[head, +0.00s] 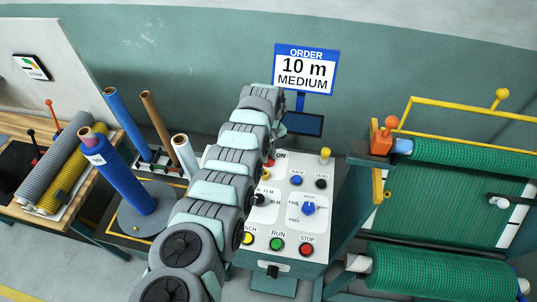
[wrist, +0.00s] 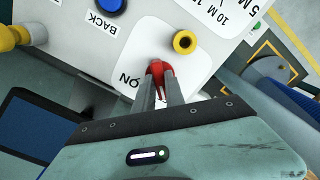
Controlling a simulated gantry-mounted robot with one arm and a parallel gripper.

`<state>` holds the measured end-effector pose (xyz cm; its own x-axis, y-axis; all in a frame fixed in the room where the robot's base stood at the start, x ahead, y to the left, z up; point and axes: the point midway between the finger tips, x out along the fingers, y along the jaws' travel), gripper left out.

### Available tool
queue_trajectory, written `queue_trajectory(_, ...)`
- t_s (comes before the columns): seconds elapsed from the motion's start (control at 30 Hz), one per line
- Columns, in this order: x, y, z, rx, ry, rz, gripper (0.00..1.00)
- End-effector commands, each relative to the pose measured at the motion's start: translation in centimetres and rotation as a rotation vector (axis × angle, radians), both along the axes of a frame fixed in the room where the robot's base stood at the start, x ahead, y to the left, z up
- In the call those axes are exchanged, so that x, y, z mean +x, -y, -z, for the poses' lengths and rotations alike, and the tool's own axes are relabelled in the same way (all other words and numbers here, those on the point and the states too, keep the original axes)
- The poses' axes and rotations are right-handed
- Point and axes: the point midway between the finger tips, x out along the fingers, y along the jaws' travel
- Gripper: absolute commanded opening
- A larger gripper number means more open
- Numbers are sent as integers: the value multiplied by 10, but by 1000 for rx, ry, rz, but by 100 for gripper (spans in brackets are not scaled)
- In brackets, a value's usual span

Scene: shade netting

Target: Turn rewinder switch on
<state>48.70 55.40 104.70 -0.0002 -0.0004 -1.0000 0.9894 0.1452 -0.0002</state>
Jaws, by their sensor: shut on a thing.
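The white control panel (head: 275,216) stands below the order sign in the head view. The red rewinder switch handle (wrist: 158,68) is beside the "ON" label (wrist: 132,80) in the wrist view. My gripper (wrist: 159,82) is shut on this handle, with one grey finger on each side. In the head view a sliver of the red handle (head: 270,162) shows beside my arm, near the "ON" label (head: 281,155). My arm hides most of the switch there, so I cannot tell its exact position. The switch's base is partly hidden by my fingers.
A yellow round part (wrist: 184,42) sits close to my fingers. The blue BACK button (head: 296,180), blue selector knob (head: 309,208), green RUN button (head: 277,244) and red STOP button (head: 306,249) are on the panel.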

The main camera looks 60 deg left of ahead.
Motion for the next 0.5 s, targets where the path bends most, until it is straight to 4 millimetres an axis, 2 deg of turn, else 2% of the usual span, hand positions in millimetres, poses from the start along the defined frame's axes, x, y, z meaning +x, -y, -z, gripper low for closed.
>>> queue_trajectory(0.27, 0, 0, -1, 1, 1, 10, 0)
queue_trajectory(0.5, 2, 0, -2, 4, 0, 96, 0)
